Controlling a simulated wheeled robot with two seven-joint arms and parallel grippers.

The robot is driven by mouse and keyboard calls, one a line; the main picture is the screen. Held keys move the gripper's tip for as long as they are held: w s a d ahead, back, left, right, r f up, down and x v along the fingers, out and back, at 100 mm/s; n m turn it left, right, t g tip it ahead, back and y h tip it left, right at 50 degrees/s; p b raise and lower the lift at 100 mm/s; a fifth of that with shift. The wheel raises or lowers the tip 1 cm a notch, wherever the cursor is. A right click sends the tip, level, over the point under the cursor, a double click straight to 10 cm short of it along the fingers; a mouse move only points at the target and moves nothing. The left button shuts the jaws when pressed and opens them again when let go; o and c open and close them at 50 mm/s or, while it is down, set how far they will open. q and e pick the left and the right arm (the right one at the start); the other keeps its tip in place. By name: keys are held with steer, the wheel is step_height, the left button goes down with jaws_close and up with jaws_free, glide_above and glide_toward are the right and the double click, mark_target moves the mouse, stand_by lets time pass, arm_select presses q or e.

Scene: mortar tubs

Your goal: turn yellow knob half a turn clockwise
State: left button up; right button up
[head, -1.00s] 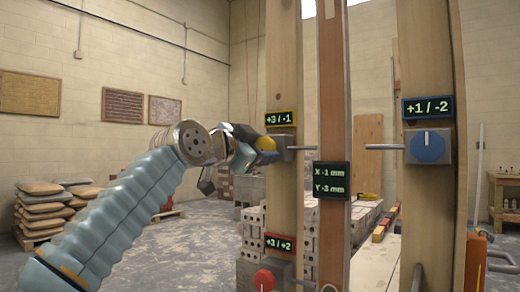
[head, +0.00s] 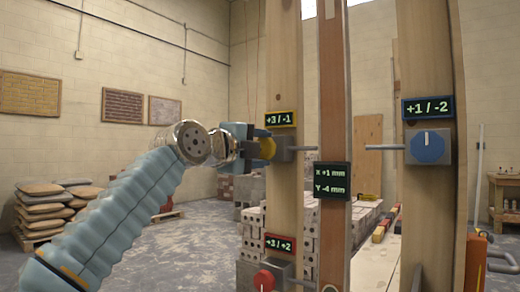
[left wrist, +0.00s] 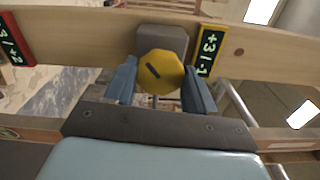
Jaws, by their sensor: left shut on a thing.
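The yellow knob (head: 267,148) sits on a grey block on the left wooden post, below a yellow-framed "+3 / -1" label (head: 281,119). My left gripper (head: 262,148) reaches it from the left and is shut on it. In the left wrist view the yellow knob (left wrist: 160,72) lies between the two blue fingers of my left gripper (left wrist: 160,82); its dark pointer mark runs aslant. A display (head: 332,180) on the middle post reads "X +1 mm" and "Y -4 mm". My right gripper is not in view.
A red knob (head: 264,280) with a "+3 / +2" label sits lower on the left post. A blue knob (head: 428,147) with a "+1 / -2" label is on the right post. Bricks (head: 295,230) stand behind; stacked sacks (head: 45,207) are at far left.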

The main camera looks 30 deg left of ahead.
arm_select(q)
steer(key=m, duration=0.3)
steer(key=shift+f+m, duration=0.15)
steer(key=shift+m, duration=2.05)
steer(key=o, duration=1)
steer(key=shift+o, duration=0.2)
steer(key=s+a+b, duration=0.1)
steer(key=s+b, duration=0.1)
steer(key=s, duration=1.1)
steer(key=shift+s, duration=0.35)
steer(key=shift+a, duration=0.1)
